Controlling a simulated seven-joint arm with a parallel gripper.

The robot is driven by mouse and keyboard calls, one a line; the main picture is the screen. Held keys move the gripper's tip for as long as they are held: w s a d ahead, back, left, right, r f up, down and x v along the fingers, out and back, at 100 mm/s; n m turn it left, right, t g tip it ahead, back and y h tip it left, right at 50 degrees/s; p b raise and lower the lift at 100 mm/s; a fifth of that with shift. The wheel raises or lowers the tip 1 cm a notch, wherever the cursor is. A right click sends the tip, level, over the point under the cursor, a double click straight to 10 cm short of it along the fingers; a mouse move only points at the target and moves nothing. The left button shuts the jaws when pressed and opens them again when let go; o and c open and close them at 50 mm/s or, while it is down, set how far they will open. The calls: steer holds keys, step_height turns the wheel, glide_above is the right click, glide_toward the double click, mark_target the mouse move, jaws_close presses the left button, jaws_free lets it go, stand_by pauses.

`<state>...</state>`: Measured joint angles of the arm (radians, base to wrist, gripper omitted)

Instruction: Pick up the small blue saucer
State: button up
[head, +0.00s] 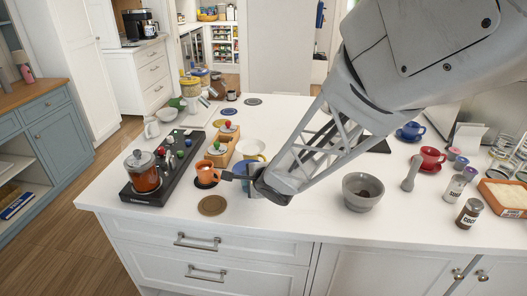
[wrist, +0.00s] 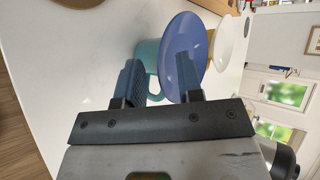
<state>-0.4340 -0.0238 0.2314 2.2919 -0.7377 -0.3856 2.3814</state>
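The small blue saucer (wrist: 183,30) fills the middle of the wrist view. It overlaps a teal mug (wrist: 152,52) beside it and seems to rest on it. My gripper (wrist: 160,66) is open, its two fingers apart. One finger lies across the saucer's face in the picture. The other is to the left, in front of the mug. I cannot tell whether either touches the saucer. In the head view, my gripper (head: 235,176) is low over the counter and largely hides the saucer and mug.
An orange cup (head: 206,170) stands just left of my gripper. A cream bowl (head: 250,146) is behind it. A brown round coaster (head: 212,205) lies in front. A grey bowl (head: 362,193) is to the right. The front counter between coaster and grey bowl is clear.

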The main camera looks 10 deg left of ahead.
steer(key=shift+c, duration=0.5)
jaws_close()
steer(key=shift+r, duration=0.1)
steer(key=s+d+r, duration=0.2)
steer(key=s+d, duration=0.1)
steer(key=s, duration=0.4)
steer(key=s+d+r, duration=0.2)
steer(key=s+d, duration=0.2)
steer(key=s, duration=0.3)
steer(key=shift+d+r, duration=0.25)
steer(key=shift+r, duration=0.15)
